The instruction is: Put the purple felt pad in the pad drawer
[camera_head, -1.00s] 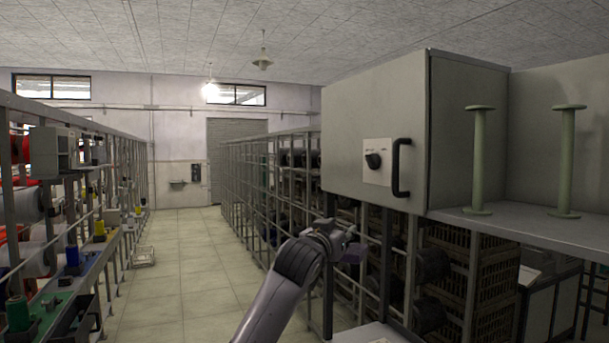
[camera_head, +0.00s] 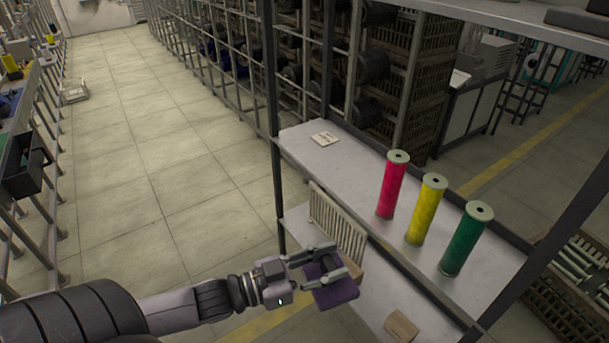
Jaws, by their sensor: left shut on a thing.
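My left gripper (camera_head: 325,272) reaches in from the bottom left and is shut on the purple felt pad (camera_head: 335,291). The pad hangs tilted below and beside the fingers, in front of the lower shelf of the metal rack. The fingers cover part of it. I cannot pick out a drawer that is clearly the pad drawer; a dark open bin (camera_head: 27,168) sticks out from the bench at the far left. My right gripper is not in view.
A shelf (camera_head: 316,155) holds a red spool (camera_head: 392,186), a yellow spool (camera_head: 426,210) and a green spool (camera_head: 466,240). A slatted rack (camera_head: 338,224) and a small tan block (camera_head: 401,326) are on the lower shelf.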

